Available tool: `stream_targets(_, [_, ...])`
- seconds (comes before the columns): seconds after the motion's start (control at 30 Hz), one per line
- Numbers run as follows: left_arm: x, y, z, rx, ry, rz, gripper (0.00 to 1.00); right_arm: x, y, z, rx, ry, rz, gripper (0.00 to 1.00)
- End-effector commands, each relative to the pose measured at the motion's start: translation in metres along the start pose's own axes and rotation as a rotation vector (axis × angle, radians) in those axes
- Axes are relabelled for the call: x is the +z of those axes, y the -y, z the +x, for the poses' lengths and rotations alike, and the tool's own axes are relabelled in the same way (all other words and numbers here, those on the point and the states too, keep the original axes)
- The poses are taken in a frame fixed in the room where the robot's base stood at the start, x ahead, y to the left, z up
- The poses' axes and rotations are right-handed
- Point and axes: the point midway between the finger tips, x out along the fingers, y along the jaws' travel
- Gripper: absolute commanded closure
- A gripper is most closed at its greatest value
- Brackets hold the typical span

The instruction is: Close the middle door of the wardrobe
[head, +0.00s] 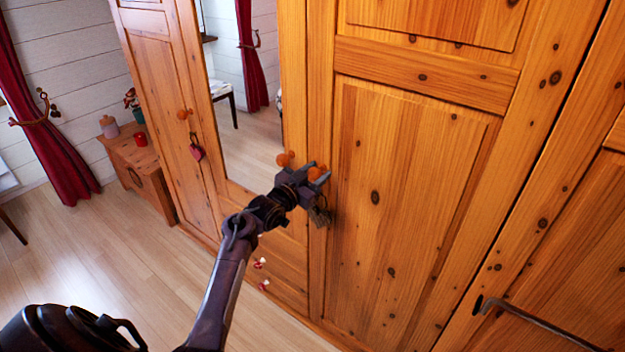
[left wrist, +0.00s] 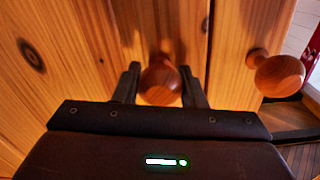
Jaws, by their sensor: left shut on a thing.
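The wooden wardrobe fills the middle and right of the head view. A panelled wooden door (head: 400,190) stands right of the mirrored part (head: 245,110). My left gripper (head: 316,175) is shut on that panelled door's round wooden knob (head: 318,173). In the left wrist view the knob (left wrist: 161,82) sits between the two fingers (left wrist: 161,88). A small dark ornament (head: 320,212) hangs just below the gripper. A second knob (head: 285,158) is close by on the left; it also shows in the left wrist view (left wrist: 278,74). I cannot tell whether the door is fully flush. My right gripper is not in view.
The wardrobe's left door (head: 155,80) has a knob and a hanging red heart (head: 196,150). A small wooden cabinet (head: 140,165) stands at the left wall near a red curtain (head: 50,120). A dark hooked rod (head: 530,318) is at lower right. The floor at left is clear.

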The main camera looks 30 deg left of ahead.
Motion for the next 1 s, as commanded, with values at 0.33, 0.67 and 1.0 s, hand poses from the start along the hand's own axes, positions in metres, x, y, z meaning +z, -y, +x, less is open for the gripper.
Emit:
stream_targets(0.33, [-0.005, 0.001, 0.001, -0.002, -0.007, 0.002, 0.41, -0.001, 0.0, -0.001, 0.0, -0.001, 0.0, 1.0])
stream_targets(0.67, [-0.003, 0.003, 0.0, -0.006, -0.003, 0.001, 0.41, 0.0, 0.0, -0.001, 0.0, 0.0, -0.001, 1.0])
stream_targets(1.0, [-0.002, -0.001, -0.036, -0.002, -0.005, 0.005, 0.41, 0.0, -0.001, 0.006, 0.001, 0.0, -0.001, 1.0])
